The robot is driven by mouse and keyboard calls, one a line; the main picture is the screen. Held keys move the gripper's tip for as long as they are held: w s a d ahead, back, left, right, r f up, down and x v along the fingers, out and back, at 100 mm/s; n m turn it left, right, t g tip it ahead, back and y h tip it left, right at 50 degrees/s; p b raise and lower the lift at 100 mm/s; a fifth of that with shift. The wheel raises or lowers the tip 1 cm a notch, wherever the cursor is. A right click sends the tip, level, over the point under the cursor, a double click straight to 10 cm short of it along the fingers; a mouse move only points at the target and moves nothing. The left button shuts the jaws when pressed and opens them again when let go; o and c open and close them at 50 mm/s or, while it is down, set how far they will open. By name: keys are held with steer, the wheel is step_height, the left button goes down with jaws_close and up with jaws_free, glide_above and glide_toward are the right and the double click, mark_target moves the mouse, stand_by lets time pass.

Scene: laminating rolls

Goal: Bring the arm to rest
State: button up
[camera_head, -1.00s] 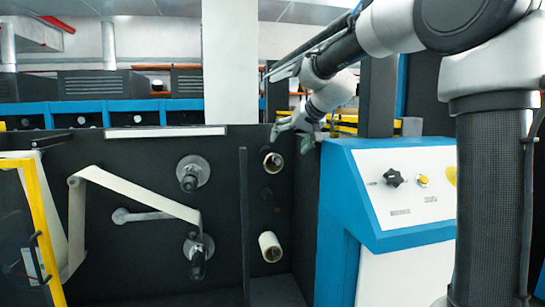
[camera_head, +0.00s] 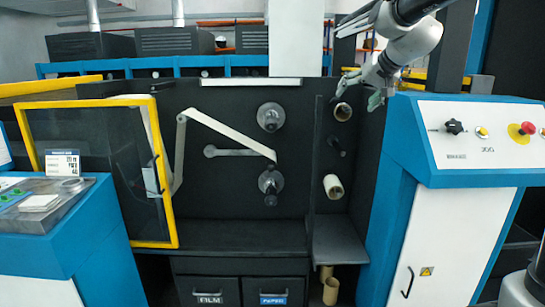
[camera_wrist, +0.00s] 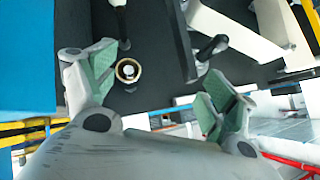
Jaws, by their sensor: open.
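My arm comes in from the top right of the head view.
A second core (camera_head: 333,187) sits lower on the panel. Two spindles (camera_head: 270,117) and a white web stand left. A blue control cabinet (camera_head: 455,140) is close on the right. A yellow-framed door (camera_head: 100,175) stands open at left. Drawers (camera_head: 210,291) and loose cores (camera_head: 330,290) are below.

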steer(key=s+d+f+n+g+h, duration=0.1)
steer(key=s+d+f+g, duration=0.25)
steer(key=s+f, duration=0.75)
steer(key=s+d+f+h, duration=0.1)
steer(key=s+d, duration=0.3)
steer(key=s, duration=1)
steer(key=s+d+f+g+h, duration=0.1)
steer(key=s+d, duration=0.3)
steer(key=s, duration=0.9)
steer(key=shift+s+f+n+h, duration=0.3)
steer(key=shift+s+f+n, duration=0.1)
steer(key=shift+f, duration=0.4)
steer(key=shift+a+g, duration=0.1)
steer(key=shift+g, duration=0.15)
